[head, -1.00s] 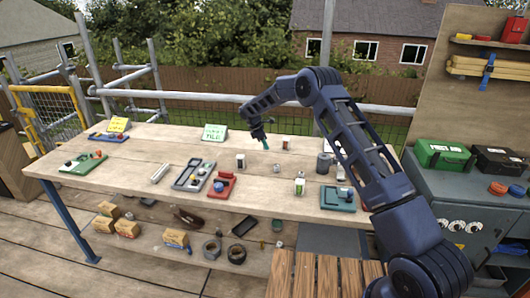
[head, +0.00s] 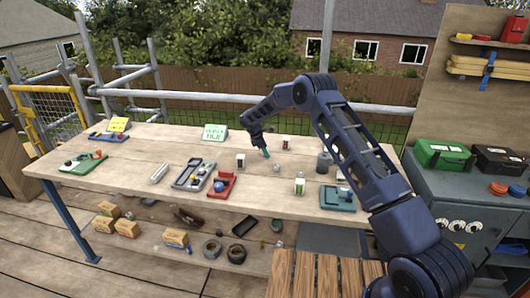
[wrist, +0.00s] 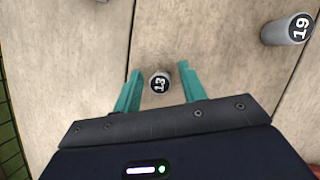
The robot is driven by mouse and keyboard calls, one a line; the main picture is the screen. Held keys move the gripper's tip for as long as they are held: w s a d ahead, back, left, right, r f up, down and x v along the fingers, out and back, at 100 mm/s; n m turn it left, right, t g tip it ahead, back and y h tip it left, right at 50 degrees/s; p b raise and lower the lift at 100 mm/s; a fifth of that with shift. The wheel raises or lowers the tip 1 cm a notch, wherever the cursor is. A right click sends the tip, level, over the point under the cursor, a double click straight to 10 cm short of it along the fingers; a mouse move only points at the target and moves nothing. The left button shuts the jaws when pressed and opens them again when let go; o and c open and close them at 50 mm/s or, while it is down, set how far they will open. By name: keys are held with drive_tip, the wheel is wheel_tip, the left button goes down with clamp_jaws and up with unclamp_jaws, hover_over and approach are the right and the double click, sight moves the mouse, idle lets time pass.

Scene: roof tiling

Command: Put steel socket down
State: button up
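In the wrist view a small steel socket (wrist: 160,81) marked 13 stands upright on the wooden bench, numbered end toward the camera. My gripper (wrist: 161,78) is open, with one teal finger on each side of this socket and a visible gap at both sides. A second steel socket (wrist: 288,28) marked 19 stands at the upper right. In the head view my gripper (head: 266,153) points down close to the bench top (head: 130,180).
A grey tray (head: 194,173), a red holder (head: 221,186) and a green holder (head: 337,199) lie nearer the front. The bench's left middle is mostly clear.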

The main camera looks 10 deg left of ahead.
drive_tip(key=v, duration=1.2)
drive_tip(key=shift+r, duration=0.2)
